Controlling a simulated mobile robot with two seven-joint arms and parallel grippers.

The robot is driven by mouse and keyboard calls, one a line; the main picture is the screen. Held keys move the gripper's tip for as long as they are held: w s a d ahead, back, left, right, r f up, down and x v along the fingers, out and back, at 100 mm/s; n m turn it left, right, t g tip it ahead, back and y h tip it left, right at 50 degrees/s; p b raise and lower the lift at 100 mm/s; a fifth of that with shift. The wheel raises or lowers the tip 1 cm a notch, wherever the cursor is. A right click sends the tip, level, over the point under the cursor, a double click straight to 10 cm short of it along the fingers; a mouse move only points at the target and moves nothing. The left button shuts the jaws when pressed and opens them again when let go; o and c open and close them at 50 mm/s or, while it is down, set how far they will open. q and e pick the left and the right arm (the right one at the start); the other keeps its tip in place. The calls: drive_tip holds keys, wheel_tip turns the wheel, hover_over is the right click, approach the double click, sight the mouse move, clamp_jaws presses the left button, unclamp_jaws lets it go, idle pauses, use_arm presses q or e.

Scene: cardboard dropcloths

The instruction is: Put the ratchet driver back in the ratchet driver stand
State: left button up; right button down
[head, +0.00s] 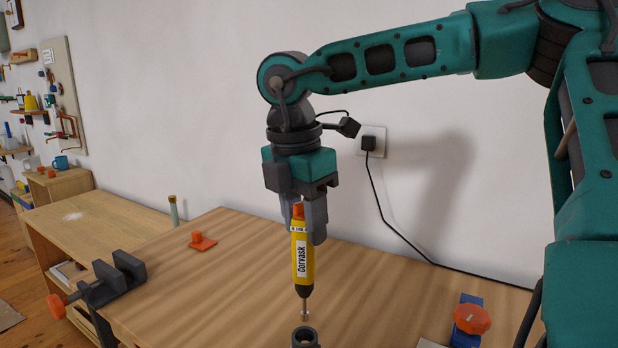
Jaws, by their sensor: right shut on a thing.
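The ratchet driver (302,262) is yellow with an orange top, a white label and a thin metal bit pointing down. My right gripper (308,232) is shut on its upper part and holds it upright over the table. Below the bit is a dark round holder with a hole, which looks like the ratchet driver stand (305,337), partly cut off by the bottom edge of the view. The bit's tip is just above the stand's opening in the picture; I cannot tell whether they line up in depth. My left gripper is not in view.
The wooden table (230,280) is mostly clear. A dark vise (122,275) sits at its left edge, and a small orange piece (202,241) lies behind. A blue item with an orange knob (471,318) is at right. A black cable (385,215) runs down the wall.

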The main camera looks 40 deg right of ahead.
drive_tip(key=shift+r+m+p, duration=0.5)
drive_tip(key=shift+m+p, duration=0.2)
drive_tip(key=shift+m, duration=0.2)
drive_tip(key=shift+w+f+m, duration=0.1)
drive_tip(key=shift+m, duration=0.2)
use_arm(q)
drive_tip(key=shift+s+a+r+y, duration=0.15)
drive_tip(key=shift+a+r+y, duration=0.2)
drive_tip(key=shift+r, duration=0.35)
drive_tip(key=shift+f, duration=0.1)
use_arm(e)
drive_tip(key=shift+f+b, duration=0.15)
drive_tip(key=shift+b, duration=0.2)
drive_tip(key=shift+f+b, duration=0.35)
drive_tip(key=shift+b, duration=0.15)
drive_tip(key=shift+f+b, duration=0.6)
drive_tip(key=shift+f, duration=0.1)
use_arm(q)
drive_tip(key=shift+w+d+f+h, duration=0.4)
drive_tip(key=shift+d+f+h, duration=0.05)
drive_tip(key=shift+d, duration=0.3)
